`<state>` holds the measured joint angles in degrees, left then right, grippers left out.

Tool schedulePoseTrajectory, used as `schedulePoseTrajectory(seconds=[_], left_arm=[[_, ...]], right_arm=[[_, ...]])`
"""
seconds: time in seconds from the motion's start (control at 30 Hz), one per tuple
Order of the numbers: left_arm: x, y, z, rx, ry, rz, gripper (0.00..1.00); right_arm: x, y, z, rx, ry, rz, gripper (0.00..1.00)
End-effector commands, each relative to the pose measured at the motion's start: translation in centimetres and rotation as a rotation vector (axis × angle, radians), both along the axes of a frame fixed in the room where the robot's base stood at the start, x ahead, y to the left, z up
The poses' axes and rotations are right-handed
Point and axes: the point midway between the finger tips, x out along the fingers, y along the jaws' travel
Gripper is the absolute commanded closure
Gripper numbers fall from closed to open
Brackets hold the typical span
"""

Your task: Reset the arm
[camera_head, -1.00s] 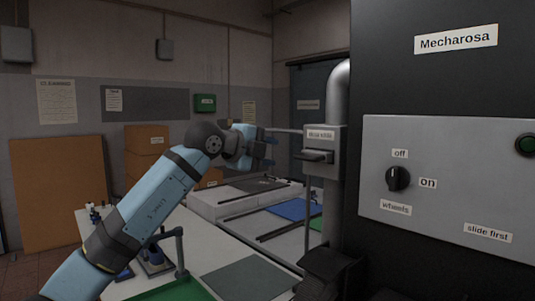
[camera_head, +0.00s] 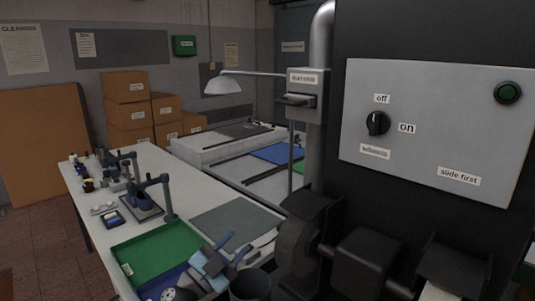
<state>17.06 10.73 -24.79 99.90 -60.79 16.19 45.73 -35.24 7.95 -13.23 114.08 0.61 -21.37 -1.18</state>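Most of my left arm is below the picture. My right gripper is not in view.
The dark machine (camera_head: 430,30) with its grey switch panel (camera_head: 440,125) fills the right. Lasting stands (camera_head: 143,205) and small items crowd the bench's left side. A grey mat (camera_head: 235,221) lies bare.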

Motion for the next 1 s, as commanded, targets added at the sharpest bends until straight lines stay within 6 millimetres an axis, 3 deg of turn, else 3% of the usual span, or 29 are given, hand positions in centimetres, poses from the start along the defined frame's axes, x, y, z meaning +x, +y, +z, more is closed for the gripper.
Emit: schedulePoseTrajectory(seconds=[0.03, 0.27, 0.4, 0.53, 0.6, 0.73, 0.83, 1.0], left_arm=[[-1.4, 1.1, -2.6, -0.049, 0.072, 0.046, 0.61], [-8.1, 6.3, -14.0, -0.178, 0.413, 0.276, 0.61], [-14.2, 9.0, -21.0, -0.199, 0.661, 0.396, 0.61], [-20.8, 10.7, -26.4, -0.188, 0.889, 0.471, 0.61], [-24.1, 11.3, -28.5, -0.177, 0.993, 0.493, 0.61], [-28.6, 11.9, -30.8, -0.157, 1.128, 0.509, 0.61], [-30.3, 12.1, -31.7, -0.149, 1.18, 0.511, 0.61], [-30.8, 12.1, -31.9, -0.147, 1.196, 0.511, 0.61]], right_arm=[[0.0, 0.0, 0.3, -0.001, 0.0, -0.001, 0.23], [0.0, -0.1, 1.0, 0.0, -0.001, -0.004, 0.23], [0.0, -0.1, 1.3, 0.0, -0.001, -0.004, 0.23], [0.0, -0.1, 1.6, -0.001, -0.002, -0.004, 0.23], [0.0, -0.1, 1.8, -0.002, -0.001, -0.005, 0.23], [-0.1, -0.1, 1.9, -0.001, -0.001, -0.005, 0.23], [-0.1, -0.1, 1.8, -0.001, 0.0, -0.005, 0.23], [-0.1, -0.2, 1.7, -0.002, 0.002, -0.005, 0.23]])
